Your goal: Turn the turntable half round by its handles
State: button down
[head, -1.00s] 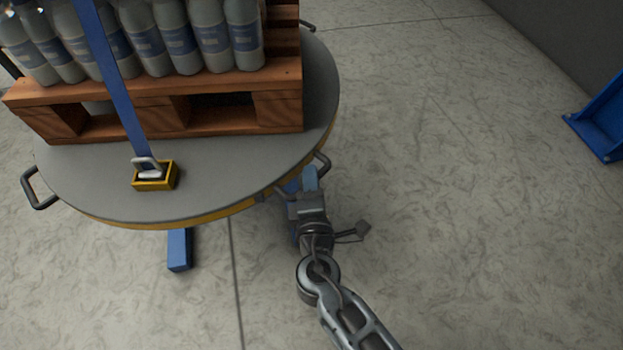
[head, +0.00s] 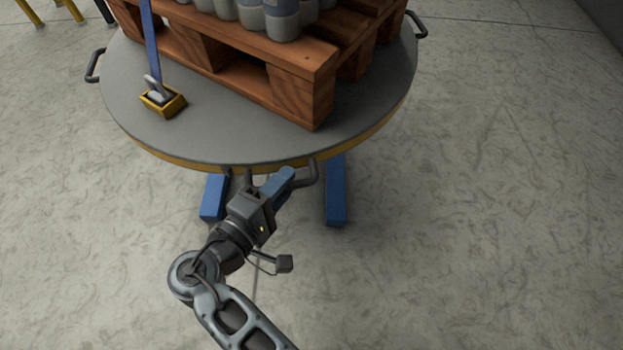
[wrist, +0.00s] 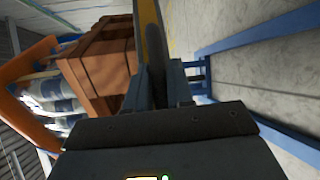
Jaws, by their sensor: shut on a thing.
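The round grey turntable (head: 240,143) with a yellow rim stands in the upper middle of the head view. My gripper (head: 285,181) is at its near edge, shut on a dark bar handle (head: 310,174). The fingers hide part of this handle. In the wrist view the dark handle (wrist: 149,45) runs up from between the fingers (wrist: 158,88). Another handle (head: 93,66) sticks out at the left edge, and one more (head: 419,25) at the upper right.
A wooden pallet (head: 298,96) with bottles (head: 281,20) stands on the turntable. A blue strap (head: 150,40) runs down to a yellow bracket (head: 165,103). Blue legs (head: 336,192) show below the turntable. The floor (head: 500,200) at the right is clear.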

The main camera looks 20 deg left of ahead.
jog(key=shift+s+a+h, duration=0.35)
jog(key=shift+a+h, duration=0.05)
jog(key=shift+a, duration=0.25)
jog(key=shift+d, duration=0.1)
jog(key=c, duration=1.1)
grip_release()
jog(key=p+v, duration=0.1)
jog(key=v, duration=0.7)
jog(key=shift+w, duration=0.1)
